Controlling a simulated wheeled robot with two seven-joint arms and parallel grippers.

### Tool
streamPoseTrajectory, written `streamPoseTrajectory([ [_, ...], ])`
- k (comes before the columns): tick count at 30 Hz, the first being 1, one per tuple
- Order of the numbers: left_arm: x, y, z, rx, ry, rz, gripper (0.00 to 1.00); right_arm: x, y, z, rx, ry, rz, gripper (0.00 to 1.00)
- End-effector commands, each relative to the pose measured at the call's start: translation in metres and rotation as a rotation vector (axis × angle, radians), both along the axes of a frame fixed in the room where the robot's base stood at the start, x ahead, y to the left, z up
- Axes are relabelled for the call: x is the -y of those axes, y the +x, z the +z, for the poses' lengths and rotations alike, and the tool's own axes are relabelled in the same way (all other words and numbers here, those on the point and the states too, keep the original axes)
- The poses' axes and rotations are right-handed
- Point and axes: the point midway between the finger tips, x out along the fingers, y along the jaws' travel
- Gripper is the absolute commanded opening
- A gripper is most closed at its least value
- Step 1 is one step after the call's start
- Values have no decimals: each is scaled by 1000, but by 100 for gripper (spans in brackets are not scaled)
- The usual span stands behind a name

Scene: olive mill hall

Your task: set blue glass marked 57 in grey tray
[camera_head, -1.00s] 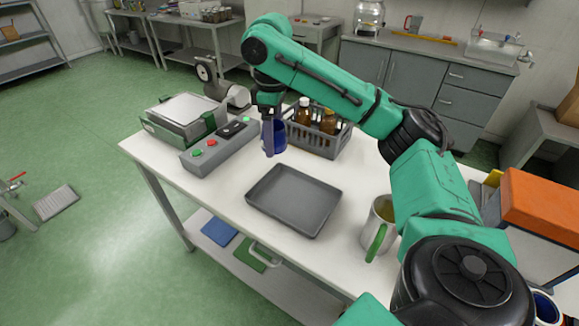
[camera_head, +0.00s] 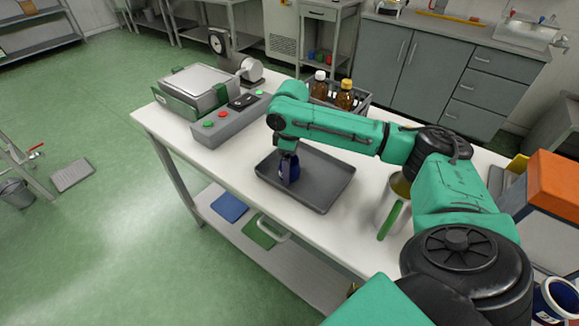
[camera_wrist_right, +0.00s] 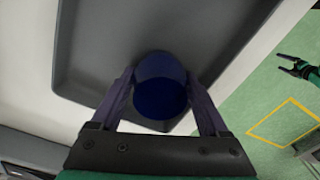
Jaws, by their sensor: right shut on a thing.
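The blue glass (camera_head: 290,169) is upright between the fingers of my right gripper (camera_head: 287,158), over the left part of the grey tray (camera_head: 325,190). In the right wrist view the glass (camera_wrist_right: 160,85) sits between the two fingers, inside the outline of the tray (camera_wrist_right: 85,45). I cannot tell whether its base touches the tray floor. No number is readable on it. The rest of the tray looks empty. My left gripper (camera_wrist_right: 284,64) shows at the right edge of the right wrist view, fingers apart, empty, over the green floor.
A metal mug with a green handle (camera_head: 392,208) stands right of the tray. A control box (camera_head: 225,122) and a scale (camera_head: 195,88) are at the left. A crate (camera_head: 361,101) with brown bottles stands behind my arm. A blue-and-white container (camera_head: 553,298) is at bottom right.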

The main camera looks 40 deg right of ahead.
Motion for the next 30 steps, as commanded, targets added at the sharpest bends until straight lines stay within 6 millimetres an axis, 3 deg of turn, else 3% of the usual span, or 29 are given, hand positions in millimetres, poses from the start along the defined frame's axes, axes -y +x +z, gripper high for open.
streamPoseTrajectory([
  [4, 0, -1, 2, -2, 0, 0, 94, 0, 0, -1, -1, 1, 0, 23],
  [5, 0, -1, 1, -3, 1, 0, 94, 0, 0, -2, -1, 1, 0, 82],
  [6, 0, -2, 1, -3, 1, 0, 94, 0, 0, -2, 1, 1, 0, 97],
  [7, -1, -2, 1, -4, 1, 0, 94, 0, 0, -2, 1, 1, 0, 100],
  [17, -1, -2, -1, -5, 2, 1, 94, 0, 1, 8, 2, 1, 0, 100],
  [27, -1, -3, -5, -5, 2, 1, 94, 0, 1, 94, 4, 2, 0, 100],
  [30, -2, -3, -5, -5, 2, 1, 94, 1, 1, 112, 1, 2, 0, 100],
])
